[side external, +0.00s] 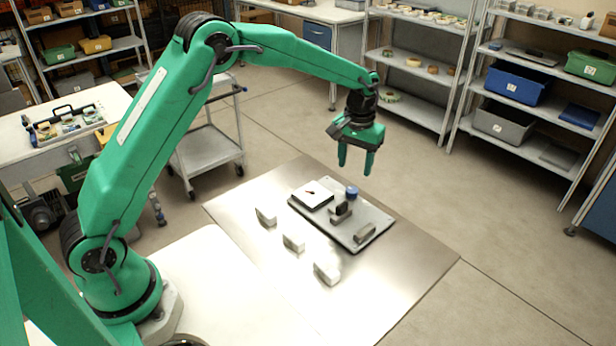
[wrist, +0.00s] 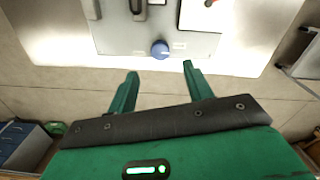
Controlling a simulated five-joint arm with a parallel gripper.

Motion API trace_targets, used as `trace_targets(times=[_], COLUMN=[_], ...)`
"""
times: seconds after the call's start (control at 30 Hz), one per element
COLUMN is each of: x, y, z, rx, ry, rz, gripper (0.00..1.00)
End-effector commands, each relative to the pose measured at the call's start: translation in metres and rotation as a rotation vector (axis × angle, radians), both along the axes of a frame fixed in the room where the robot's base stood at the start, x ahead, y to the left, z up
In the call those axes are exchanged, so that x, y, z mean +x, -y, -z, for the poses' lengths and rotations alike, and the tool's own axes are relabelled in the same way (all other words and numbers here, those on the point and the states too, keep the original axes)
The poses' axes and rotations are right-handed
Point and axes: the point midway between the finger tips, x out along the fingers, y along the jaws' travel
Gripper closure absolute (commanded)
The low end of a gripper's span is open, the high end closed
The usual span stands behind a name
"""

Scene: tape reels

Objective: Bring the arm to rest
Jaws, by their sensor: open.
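My gripper (side external: 356,160) hangs from the green arm, fingers pointing down, above the far side of the metal work surface (side external: 400,262). In the wrist view its two green fingers (wrist: 160,82) are apart with nothing between them. Below it is a grey panel (side external: 330,228) with a blue knob (side external: 351,191), a white square plate (side external: 312,195) and dark and grey blocks (side external: 342,211) on it. The blue knob shows in the wrist view (wrist: 160,49) just beyond the fingertips. The gripper is clear of the panel.
Several pale blocks (side external: 293,242) stand in a row on the metal surface, nearer my base. A grey cart (side external: 208,150) stands behind at left. Shelves with bins (side external: 517,85) and reels (side external: 413,62) line the back right. The floor at right is clear.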

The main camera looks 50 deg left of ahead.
Motion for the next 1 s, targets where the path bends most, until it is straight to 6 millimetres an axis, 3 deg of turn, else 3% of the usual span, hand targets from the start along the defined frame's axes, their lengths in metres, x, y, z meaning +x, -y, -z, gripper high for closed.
trace_targets(times=[0.27,0.43,0.67,1.0], x=[0.000,-0.006,-0.028,-0.080], y=[0.000,-0.002,-0.006,-0.015], z=[-0.002,-0.013,-0.050,-0.108], rx=[0.000,-0.001,-0.003,-0.001], ry=[0.003,0.016,0.060,0.146], rz=[0.001,0.008,0.032,0.083], gripper=[0.49,0.49,0.49,0.49])
